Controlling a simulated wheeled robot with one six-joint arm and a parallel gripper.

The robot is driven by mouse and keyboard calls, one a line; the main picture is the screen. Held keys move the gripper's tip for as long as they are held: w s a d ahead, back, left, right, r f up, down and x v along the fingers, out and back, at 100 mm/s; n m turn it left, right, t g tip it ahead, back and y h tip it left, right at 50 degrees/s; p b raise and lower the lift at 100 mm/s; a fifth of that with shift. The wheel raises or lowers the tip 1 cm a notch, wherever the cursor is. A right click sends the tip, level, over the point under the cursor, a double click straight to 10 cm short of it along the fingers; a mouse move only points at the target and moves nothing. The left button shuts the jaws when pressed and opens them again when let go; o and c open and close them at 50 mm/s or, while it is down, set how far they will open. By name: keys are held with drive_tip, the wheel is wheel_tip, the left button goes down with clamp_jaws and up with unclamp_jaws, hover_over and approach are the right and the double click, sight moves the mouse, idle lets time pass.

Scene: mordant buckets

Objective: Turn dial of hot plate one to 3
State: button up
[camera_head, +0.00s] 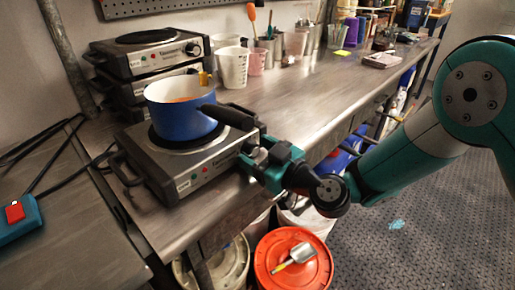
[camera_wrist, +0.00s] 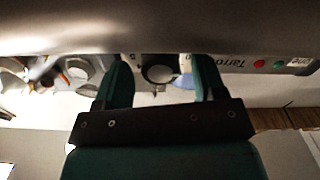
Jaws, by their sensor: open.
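Hot plate one (camera_head: 165,168) is a silver box with a dark burner at the bench's near end. A blue pot (camera_head: 180,122) with a white inside stands on it, its black handle (camera_head: 228,117) pointing right. My gripper (camera_head: 255,160) is at the right end of the plate's front panel and hides most of the dial in the head view. In the wrist view, upside down, the round dial (camera_wrist: 160,74) sits between my two open fingers, with a gap on each side. The panel's "one" label (camera_wrist: 300,62) shows at the right. The dial's setting cannot be read.
Stacked hot plates (camera_head: 148,60) stand behind. White measuring cups (camera_head: 233,67) and other containers line the wall. An orange-red bucket lid (camera_head: 292,262) with a scoop (camera_head: 296,256) lies below my gripper. The middle of the bench is clear.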

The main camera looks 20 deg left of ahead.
drive_tip(key=shift+c, duration=0.2)
drive_tip(key=c, duration=0.9)
drive_tip(key=shift+f+m, duration=0.1)
drive_tip(key=shift+m, duration=0.2)
drive_tip(key=m+b, duration=0.2)
drive_tip(key=m, duration=0.1)
drive_tip(key=shift+m, duration=0.3)
drive_tip(key=m, duration=0.6)
drive_tip(key=shift+b, duration=0.4)
drive_tip(key=m+p, duration=0.1)
drive_tip(key=m, duration=0.5)
drive_tip(key=m+p, duration=0.2)
drive_tip(key=m, duration=0.3)
drive_tip(key=shift+w, duration=0.1)
drive_tip(key=shift+m, duration=0.3)
